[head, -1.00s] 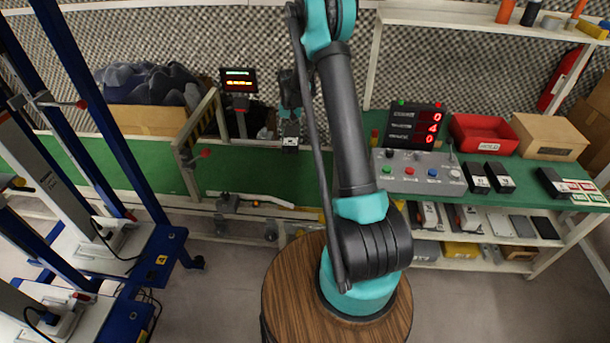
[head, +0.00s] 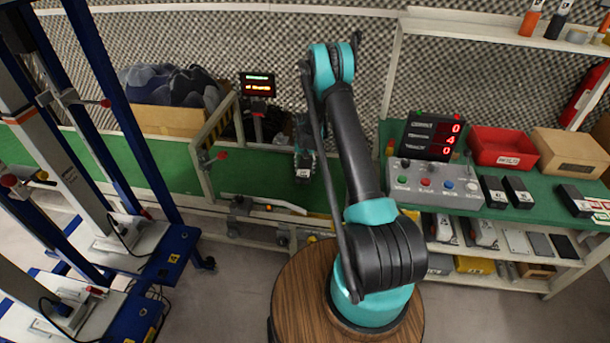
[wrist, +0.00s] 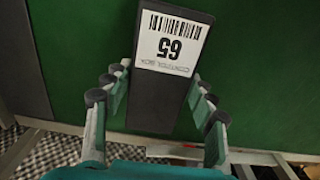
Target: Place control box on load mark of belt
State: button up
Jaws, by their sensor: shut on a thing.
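The control box (wrist: 147,103) is a long dark box with a white label reading 65, upside down in the wrist view. My gripper (wrist: 162,103) is shut on it, one finger on each side. In the head view the box (head: 303,173) hangs under my gripper (head: 304,160), at the near side of the green belt (head: 172,180). Green belt surface (wrist: 85,45) lies beneath the box; I cannot tell whether they touch. A dark strip (wrist: 20,65) lies left in the wrist view; I cannot tell if it is the load mark.
A gate-like frame (head: 207,150) and a lit display (head: 257,85) stand left of my gripper. On the right, a green bench holds a button panel (head: 435,183), a red bin (head: 503,148), a cardboard box (head: 570,153) and black boxes (head: 517,192).

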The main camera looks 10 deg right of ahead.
jog(key=shift+f, duration=2)
jog(key=shift+f, duration=0.1)
jog(key=o, duration=1.4)
jog(key=shift+o, duration=0.2)
